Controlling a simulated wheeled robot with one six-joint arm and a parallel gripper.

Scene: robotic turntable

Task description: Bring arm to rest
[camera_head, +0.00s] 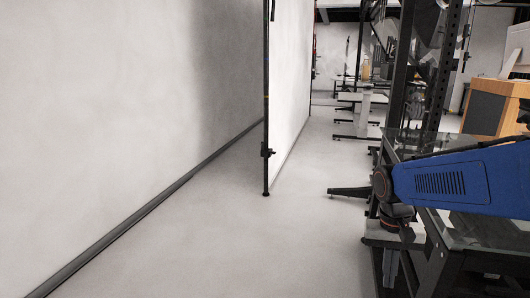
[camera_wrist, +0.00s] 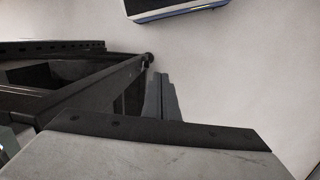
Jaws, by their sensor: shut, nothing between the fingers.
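My blue arm (camera_head: 450,182) reaches in from the right edge in the head view, over the dark-framed table with a glass top. Its dark wrist end is at the table's left edge, above the aisle side. In the wrist view my gripper (camera_wrist: 162,78) shows as two narrow grey fingers, together with nothing between them. The pale floor lies beyond the fingertips. I cannot make out the fingers clearly in the head view.
The black table frame (camera_wrist: 95,95) lies close left of my fingers in the wrist view. A white wall (camera_head: 120,110) runs along the left, ending near a black pole (camera_head: 266,110). Pale floor (camera_head: 235,245) is open between wall and table. A wooden box (camera_head: 490,108) stands at right.

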